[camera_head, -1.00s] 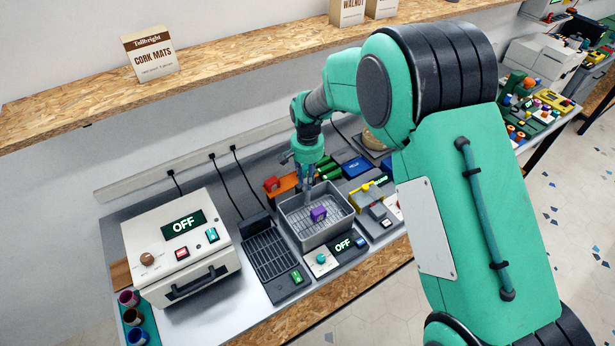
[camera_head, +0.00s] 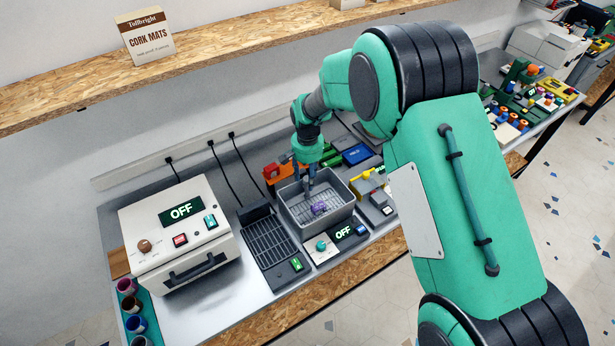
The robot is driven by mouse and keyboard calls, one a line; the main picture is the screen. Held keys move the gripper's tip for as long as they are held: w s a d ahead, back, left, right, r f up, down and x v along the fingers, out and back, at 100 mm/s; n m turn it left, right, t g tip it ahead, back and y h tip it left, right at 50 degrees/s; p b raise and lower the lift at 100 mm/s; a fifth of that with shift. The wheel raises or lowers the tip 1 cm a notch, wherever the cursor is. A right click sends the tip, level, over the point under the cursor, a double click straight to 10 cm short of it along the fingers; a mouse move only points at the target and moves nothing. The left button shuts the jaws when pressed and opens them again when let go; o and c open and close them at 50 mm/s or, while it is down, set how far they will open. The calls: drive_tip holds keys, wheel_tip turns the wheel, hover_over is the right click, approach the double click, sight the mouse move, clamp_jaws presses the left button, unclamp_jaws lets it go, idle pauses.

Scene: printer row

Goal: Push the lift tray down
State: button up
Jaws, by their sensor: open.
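The grey open tank (camera_head: 349,208) stands on the bench, with the slatted lift tray (camera_head: 302,209) low inside it. A purple piece (camera_head: 319,208) rests on the tray and looks dull and blurred, as if under liquid. My gripper (camera_head: 306,188) reaches down into the tank from above, just left of and behind the purple piece. It is open with nothing seen between its fingers. I cannot tell whether its tips touch the tray.
A control panel (camera_head: 333,242) reading OFF sits in front of the tank. A black rack (camera_head: 268,243) and a white machine (camera_head: 180,232) stand to the left. Orange and green items (camera_head: 278,174) lie close behind, and a yellow tool (camera_head: 368,174) lies to the right.

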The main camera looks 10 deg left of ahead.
wheel_tip(320, 180, up, 12)
idle(0.8)
idle(0.4)
